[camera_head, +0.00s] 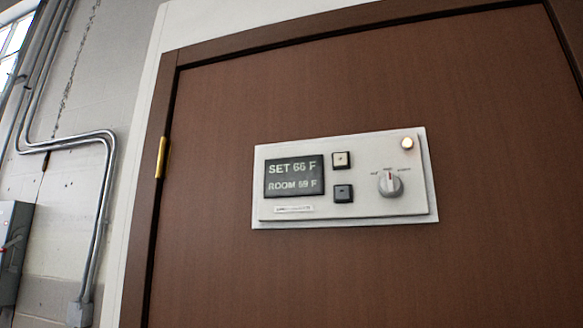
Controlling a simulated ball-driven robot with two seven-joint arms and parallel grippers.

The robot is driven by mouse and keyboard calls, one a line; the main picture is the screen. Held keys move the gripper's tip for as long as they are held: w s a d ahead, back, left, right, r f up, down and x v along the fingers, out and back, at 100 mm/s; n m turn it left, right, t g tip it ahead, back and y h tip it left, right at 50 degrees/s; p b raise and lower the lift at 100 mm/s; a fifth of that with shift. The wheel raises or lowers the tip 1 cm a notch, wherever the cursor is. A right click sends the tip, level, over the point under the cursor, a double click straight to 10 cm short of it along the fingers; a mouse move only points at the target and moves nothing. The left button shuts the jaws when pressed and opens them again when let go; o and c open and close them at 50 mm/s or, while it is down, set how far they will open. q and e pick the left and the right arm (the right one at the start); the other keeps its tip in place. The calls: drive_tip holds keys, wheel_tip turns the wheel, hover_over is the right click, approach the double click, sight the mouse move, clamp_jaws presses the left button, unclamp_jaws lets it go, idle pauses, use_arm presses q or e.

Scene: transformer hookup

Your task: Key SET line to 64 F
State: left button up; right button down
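A white thermostat panel (375,153) is mounted on a brown door-like surface in the head view, slightly tilted in the picture. Its dark display (294,177) reads SET 66 F on the upper line and ROOM 69 F on the lower line. A small round lit lamp (407,143) is at the upper right. Neither gripper shows.
The brown door (215,260) has a darker frame and a brass hinge (162,157) at left. Metal conduits (100,190) and a grey electrical box (14,250) are on the pale block wall at left. Nothing visible stands in front of the panel.

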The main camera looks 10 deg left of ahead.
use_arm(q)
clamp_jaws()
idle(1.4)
